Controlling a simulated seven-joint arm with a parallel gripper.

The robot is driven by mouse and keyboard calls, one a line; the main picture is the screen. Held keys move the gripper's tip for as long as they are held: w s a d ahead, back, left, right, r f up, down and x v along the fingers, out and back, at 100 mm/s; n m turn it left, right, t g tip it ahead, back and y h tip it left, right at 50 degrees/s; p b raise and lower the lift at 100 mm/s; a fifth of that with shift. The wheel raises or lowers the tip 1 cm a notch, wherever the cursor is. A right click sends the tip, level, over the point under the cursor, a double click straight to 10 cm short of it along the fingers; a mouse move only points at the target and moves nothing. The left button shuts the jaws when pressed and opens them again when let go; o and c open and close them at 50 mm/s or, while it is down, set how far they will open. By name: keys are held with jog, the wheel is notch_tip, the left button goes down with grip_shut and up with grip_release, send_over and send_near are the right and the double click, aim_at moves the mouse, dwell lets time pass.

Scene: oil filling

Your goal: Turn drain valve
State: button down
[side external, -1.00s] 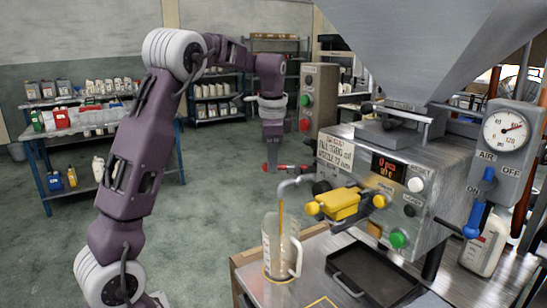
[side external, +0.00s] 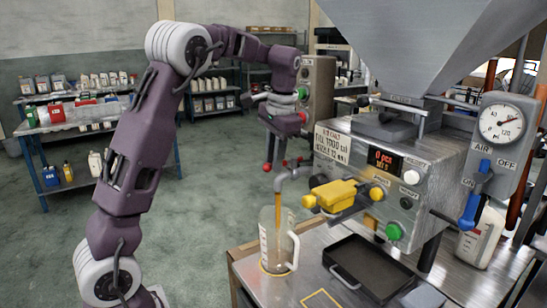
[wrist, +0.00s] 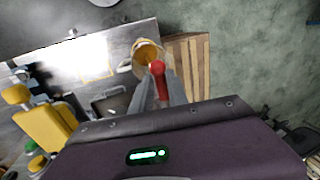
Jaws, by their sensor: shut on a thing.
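The drain valve's red handle (wrist: 158,68) shows between my gripper's fingers in the wrist view. My gripper (side external: 268,162) is shut on it, just left of the bent grey spout (side external: 290,174) in the side view. Yellow-brown oil (side external: 277,215) runs from the spout into a clear jug (side external: 291,232) with a handle. The jug stands upright under the spout on the metal bench; it also shows in the wrist view (wrist: 139,63). The fingers hide part of the handle.
The filling machine (side external: 350,152) with a yellow valve body (side external: 333,194) stands right of the spout. A black tray (side external: 376,268) lies right of the jug. A gauge panel (side external: 502,125) is at the far right. Open green floor lies left of the bench.

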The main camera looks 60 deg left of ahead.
jog(key=shift+s, duration=0.15)
jog(key=c, duration=1.4)
grip_release()
jog(key=shift+d+r, duration=0.1)
jog(key=shift+r, duration=0.1)
jog(key=r, duration=0.3)
jog(key=d+r, duration=0.1)
jog(key=r, duration=0.2)
jog(key=shift+d+r, duration=0.15)
jog(key=shift+r, duration=0.1)
